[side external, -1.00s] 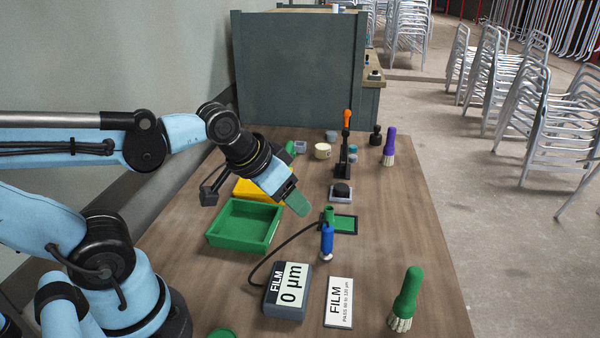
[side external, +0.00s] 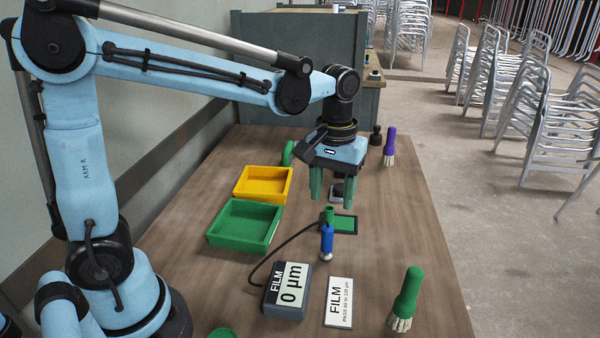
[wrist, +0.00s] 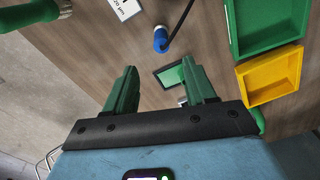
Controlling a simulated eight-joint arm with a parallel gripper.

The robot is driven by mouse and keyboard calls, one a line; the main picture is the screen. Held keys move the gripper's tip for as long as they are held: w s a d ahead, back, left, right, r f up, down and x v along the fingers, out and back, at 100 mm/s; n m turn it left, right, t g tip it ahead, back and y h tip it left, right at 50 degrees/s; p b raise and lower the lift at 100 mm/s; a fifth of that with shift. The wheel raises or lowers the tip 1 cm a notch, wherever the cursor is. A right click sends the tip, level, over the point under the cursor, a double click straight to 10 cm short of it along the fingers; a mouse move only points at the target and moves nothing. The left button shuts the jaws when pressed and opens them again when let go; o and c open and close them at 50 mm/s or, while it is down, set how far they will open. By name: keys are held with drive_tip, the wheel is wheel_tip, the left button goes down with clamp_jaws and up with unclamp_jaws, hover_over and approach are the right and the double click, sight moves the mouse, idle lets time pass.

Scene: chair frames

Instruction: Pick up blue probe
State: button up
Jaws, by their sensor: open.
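My gripper (side external: 332,200) points down, above and behind the probe in the side view, and is empty. Its two green fingers are apart in the wrist view (wrist: 160,75). The fingers do not touch the probe.
A green tray (side external: 212,238) and a yellow tray (side external: 240,190) lie to the left. A black-framed green plate (side external: 345,225) lies beside the probe. A white film card (side external: 338,302) and a green-handled brush (side external: 407,295) are nearer the front. A purple-handled brush (side external: 390,142) stands behind.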

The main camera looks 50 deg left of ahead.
sight(328, 226)
drive_tip(key=shift+s+a+f, duration=0.1)
drive_tip(key=shift+s+f, duration=0.05)
drive_tip(key=shift+f, duration=5.3)
clamp_jaws()
drive_tip(key=shift+r, duration=0.15)
